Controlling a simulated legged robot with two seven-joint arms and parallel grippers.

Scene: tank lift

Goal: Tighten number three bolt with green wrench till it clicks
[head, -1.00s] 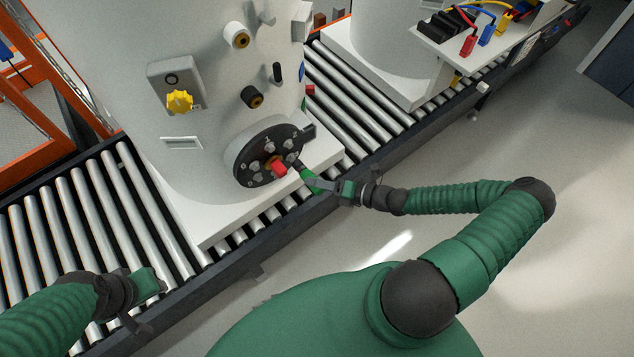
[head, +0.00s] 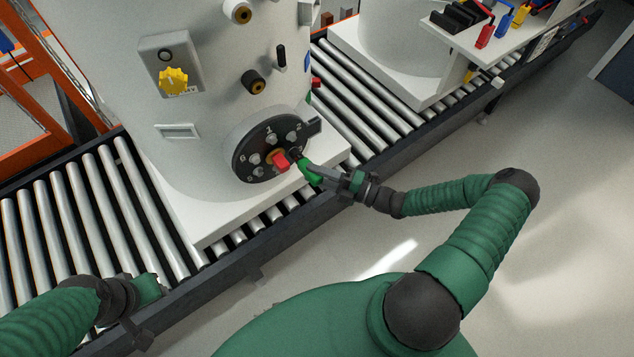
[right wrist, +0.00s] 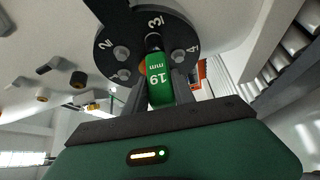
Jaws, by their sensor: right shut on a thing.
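The black round flange (head: 243,165) with numbered bolts sits low on the white tank (head: 205,95). My right gripper (head: 324,178) is shut on the green wrench (head: 309,173), at the flange's right side. In the right wrist view the green wrench (right wrist: 160,90) is marked 19 mm and lies between the fingers of my right gripper (right wrist: 158,98). Its dark head reaches the spot beside the number 3 (right wrist: 155,21) and hides the bolt there; I cannot tell how well it is seated. My left gripper (head: 148,287) is over the rollers, its jaws unclear.
A red part (head: 281,161) sticks out at the flange's middle, close to the wrench. The tank's white base (head: 205,225) rests on the roller conveyor (head: 105,200). A yellow knob (head: 173,81) and black fittings project above the flange. Open floor lies at right.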

